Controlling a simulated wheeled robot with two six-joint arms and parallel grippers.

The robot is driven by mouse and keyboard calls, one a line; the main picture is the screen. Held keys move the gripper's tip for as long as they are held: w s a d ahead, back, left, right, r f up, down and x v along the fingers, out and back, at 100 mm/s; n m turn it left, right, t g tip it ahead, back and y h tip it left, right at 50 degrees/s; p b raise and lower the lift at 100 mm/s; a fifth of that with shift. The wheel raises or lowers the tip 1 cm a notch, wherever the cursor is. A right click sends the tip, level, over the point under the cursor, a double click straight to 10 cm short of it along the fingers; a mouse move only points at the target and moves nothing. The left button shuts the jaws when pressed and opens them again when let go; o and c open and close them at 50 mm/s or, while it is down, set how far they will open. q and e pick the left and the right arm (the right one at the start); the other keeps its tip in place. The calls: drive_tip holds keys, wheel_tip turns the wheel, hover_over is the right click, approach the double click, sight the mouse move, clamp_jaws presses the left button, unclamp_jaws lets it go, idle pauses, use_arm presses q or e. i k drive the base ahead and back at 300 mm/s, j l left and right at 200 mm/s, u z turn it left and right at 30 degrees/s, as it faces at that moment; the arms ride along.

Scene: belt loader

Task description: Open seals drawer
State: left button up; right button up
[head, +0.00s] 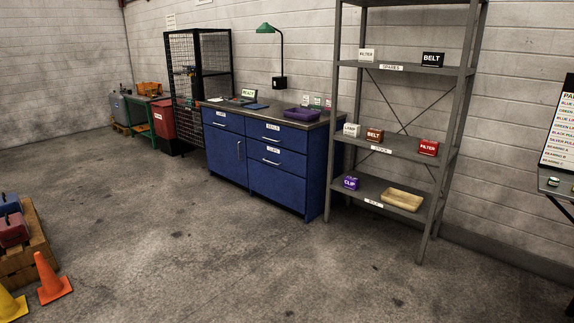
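A blue workbench cabinet (268,163) stands against the back wall, some way across the floor. Its upper right drawer carries a small white label that appears to read SEALS (272,127); the drawer front (277,135) looks flush and shut, with a bar handle (271,140) on it. Below it is a drawer labelled CLIPS (273,150), also shut. To the left are another labelled drawer (222,121) and a door with an upright handle (238,150), both closed. Neither of my grippers shows in the head view.
A grey shelf rack (400,140) with small boxes stands right of the cabinet. A black mesh cage (197,85) and a red bin (162,120) stand to its left. Orange (52,280) and yellow cones (11,303) are at lower left. The floor before the cabinet is clear.

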sight(292, 138)
drive_tip(key=i, duration=2.6)
